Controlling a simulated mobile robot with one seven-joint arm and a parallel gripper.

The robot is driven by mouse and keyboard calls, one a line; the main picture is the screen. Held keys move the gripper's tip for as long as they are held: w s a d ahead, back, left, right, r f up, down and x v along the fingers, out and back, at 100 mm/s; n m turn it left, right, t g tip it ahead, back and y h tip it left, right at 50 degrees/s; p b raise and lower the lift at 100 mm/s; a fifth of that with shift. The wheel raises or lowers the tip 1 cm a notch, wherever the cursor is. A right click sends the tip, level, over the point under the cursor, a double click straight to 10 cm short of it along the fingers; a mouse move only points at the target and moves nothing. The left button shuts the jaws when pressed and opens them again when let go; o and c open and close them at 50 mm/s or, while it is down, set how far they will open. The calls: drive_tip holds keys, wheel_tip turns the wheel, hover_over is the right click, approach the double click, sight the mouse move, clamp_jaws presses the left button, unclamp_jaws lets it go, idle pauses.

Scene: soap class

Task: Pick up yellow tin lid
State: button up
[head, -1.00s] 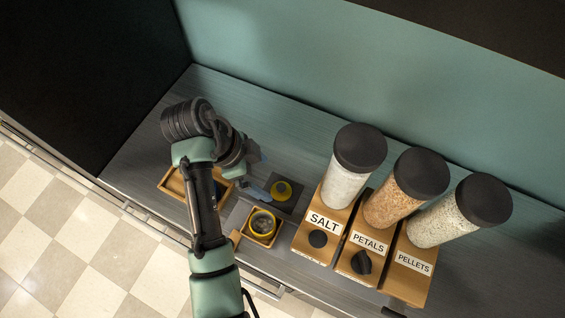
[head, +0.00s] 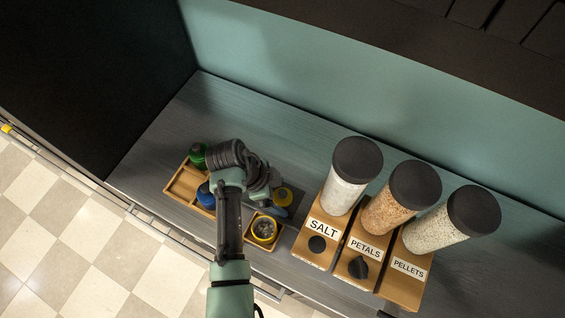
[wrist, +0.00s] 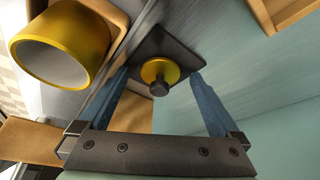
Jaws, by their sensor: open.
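The yellow tin lid (wrist: 147,70), a round disc with a dark knob, lies on a dark square mat (wrist: 180,47) in the wrist view. In the head view the lid (head: 284,194) is partly hidden by my arm. My gripper (wrist: 158,78) is open and empty. Its two blue fingers appear on either side of the lid in the wrist view. I cannot tell how far above it they are. The yellow tin (head: 264,229) stands open beside the mat in a small wooden tray; it also shows large in the wrist view (wrist: 88,28).
A wooden tray (head: 181,187) with a green item (head: 197,153) and a blue item (head: 206,195) is left of my arm. The salt (head: 322,230), petals (head: 362,249) and pellets (head: 408,268) dispensers stand to the right. The counter behind is clear.

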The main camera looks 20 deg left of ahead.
drive_tip(key=c, duration=1.4)
